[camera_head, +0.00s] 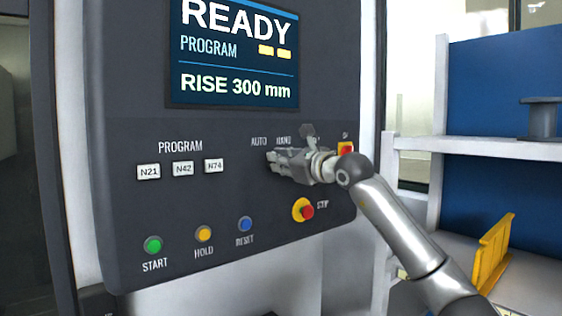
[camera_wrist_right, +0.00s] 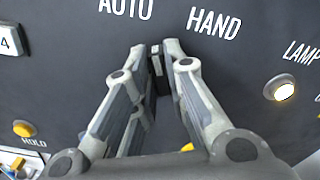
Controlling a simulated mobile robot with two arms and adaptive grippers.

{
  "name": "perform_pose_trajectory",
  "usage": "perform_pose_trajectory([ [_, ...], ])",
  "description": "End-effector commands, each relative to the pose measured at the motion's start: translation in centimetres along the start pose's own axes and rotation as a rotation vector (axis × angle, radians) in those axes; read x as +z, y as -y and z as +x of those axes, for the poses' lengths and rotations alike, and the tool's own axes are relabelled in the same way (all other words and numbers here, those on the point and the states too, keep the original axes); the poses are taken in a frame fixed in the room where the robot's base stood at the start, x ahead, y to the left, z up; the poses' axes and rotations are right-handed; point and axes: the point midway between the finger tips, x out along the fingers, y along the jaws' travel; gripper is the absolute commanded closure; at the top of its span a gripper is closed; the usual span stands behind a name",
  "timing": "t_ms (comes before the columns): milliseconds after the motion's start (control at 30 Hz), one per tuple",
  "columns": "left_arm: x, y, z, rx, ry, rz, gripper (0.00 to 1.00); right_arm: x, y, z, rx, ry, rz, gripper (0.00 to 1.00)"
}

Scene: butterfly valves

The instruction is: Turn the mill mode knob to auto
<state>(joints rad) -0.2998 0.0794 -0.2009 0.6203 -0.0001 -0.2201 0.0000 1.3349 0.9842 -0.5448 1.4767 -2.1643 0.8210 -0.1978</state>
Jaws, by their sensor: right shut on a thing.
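The mill mode knob (camera_wrist_right: 159,77) is a small dark piece on the panel, below and between the printed words AUTO and HAND. My right gripper (camera_head: 271,161) is at the panel just under those words, and it hides the knob in the head view. In the right wrist view, the fingertips of my right gripper (camera_wrist_right: 158,58) are closed on the knob from both sides. My left gripper is not in view.
The dark control panel (camera_head: 130,190) carries START (camera_head: 153,245), HOLD (camera_head: 204,234) and RESET (camera_head: 245,224) buttons and a red STOP button (camera_head: 307,212) below my right gripper. A lit white lamp (camera_wrist_right: 281,88) is right of the knob. Shelves (camera_head: 480,148) stand at right.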

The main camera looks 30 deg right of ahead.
Motion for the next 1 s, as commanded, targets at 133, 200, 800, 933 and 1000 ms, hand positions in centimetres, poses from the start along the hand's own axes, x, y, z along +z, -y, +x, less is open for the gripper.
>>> perform_pose_trajectory([
  [133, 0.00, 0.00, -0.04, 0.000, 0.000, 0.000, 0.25, -0.06, -0.08, 0.02, 0.001, -0.001, -0.066, 1.00],
  [200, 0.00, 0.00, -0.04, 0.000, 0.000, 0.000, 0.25, -0.06, -0.09, 0.02, 0.001, -0.001, -0.088, 1.00],
  [800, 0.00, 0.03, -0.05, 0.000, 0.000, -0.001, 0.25, -0.09, -0.11, 0.02, 0.001, -0.002, -0.133, 1.00],
  [933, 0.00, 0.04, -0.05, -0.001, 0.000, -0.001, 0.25, -0.08, -0.10, 0.02, 0.001, -0.002, -0.133, 0.72],
  [1000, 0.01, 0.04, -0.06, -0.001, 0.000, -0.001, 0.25, -0.07, -0.09, 0.01, 0.001, -0.001, -0.131, 0.65],
])
